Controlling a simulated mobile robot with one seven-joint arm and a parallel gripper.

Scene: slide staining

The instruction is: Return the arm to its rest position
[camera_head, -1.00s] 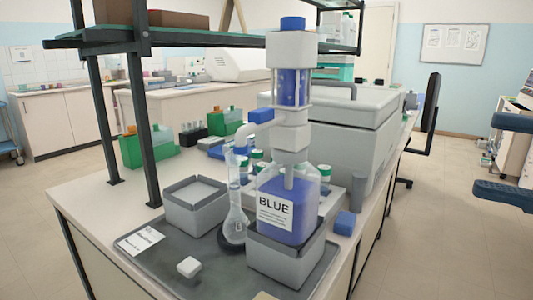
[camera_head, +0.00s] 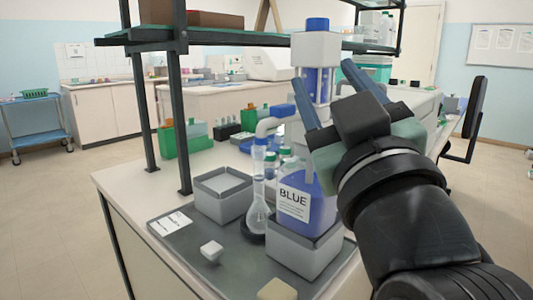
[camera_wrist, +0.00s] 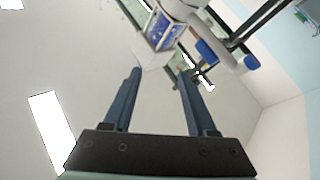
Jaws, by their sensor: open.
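My gripper (camera_head: 327,92) is raised at the right of the head view, in front of the grey machine on the bench. Its two blue fingers are apart and nothing is between them. In the wrist view my gripper (camera_wrist: 157,75) is also open and empty, with the ceiling and walls behind it. The blue-liquid bottle (camera_head: 297,221) labelled BLUE stands in a grey holder (camera_head: 303,262) on the tray, left of my arm. Its dispenser top (camera_head: 316,48) rises behind my fingers.
A dark tray (camera_head: 180,245) holds a glass flask (camera_head: 258,205), an open grey box (camera_head: 236,202) and a small white block (camera_head: 211,250). A shelf on dark posts (camera_head: 177,120) stands at the left. A grey machine (camera_head: 415,100) is partly hidden behind my arm.

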